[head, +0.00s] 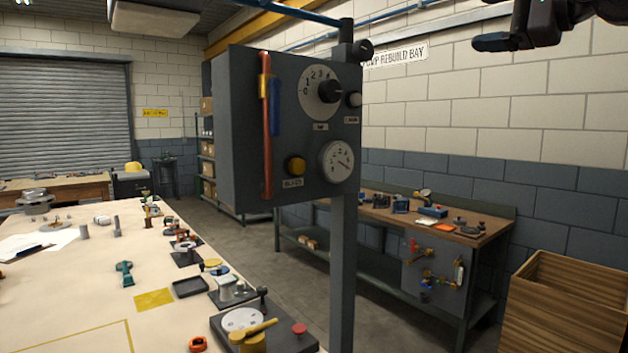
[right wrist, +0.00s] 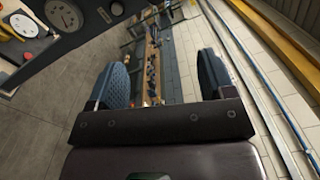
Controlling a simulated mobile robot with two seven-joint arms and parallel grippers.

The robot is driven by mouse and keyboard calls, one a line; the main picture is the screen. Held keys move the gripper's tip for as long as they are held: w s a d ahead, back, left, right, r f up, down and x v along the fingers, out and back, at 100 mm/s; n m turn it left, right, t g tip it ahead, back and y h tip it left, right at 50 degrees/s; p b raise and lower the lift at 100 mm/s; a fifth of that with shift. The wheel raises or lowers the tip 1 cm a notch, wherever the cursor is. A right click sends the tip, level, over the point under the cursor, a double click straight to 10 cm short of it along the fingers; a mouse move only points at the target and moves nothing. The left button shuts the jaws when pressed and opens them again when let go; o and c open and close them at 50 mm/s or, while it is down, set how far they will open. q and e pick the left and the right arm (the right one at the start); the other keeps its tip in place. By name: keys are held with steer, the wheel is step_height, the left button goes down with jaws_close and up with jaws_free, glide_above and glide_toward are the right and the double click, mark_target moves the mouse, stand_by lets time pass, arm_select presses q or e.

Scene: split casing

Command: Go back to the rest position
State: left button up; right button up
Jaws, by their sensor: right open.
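My right gripper (right wrist: 163,72) is open and empty in the right wrist view, its two blue padded fingers spread apart. Part of it also shows dark at the top right of the head view (head: 505,41), raised in front of the block wall and cut off by the frame's edge. It is to the right of the grey control box (head: 240,130) and touches nothing that I can see. My left gripper is in neither view.
The control box stands on a grey post (head: 343,270) beside the long pale worktable (head: 75,290), which holds several small parts. A workbench (head: 480,232) runs along the right wall. A wooden crate (head: 565,310) stands at the lower right.

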steer(key=s+a+r+m+g+y, duration=0.2)
steer(key=s+a+r+m+y, duration=0.25)
steer(key=a+y, duration=0.2)
step_height(320, 180, down, 5)
steer(key=w+a+m+y, duration=0.2)
steer(key=w+m+y, duration=0.1)
steer(key=m, duration=0.3)
steer(key=w+f+m+t+h, duration=0.2)
steer(key=w+f+m+t, duration=0.1)
steer(key=f+m, duration=0.6)
steer(key=w+f+m+t+h, duration=0.2)
steer(key=w+f+m+t, duration=0.1)
steer(key=f+m, duration=0.5)
steer(key=s+d+f+m+h, duration=0.15)
steer(key=f+m+h, duration=0.65)
steer(key=f, duration=1)
steer(key=s+d+f+m+h, duration=0.1)
steer(key=d+f+m+h, duration=0.25)
steer(key=f+m, duration=1.2)
steer(key=s+d+f+m+g+h, duration=0.1)
steer(key=s+f+m+g+h, duration=0.1)
steer(key=s+f, duration=1.2)
steer(key=s+d+f+m+g+h, duration=0.2)
steer(key=s+f+m+g+h, duration=0.1)
steer(key=s+f, duration=1.2)
step_height(320, 180, down, 5)
steer(key=shift+s+d+f+m+g+h, duration=0.2)
steer(key=shift+d+m+g+h, duration=0.1)
steer(key=shift+m+g, duration=0.5)
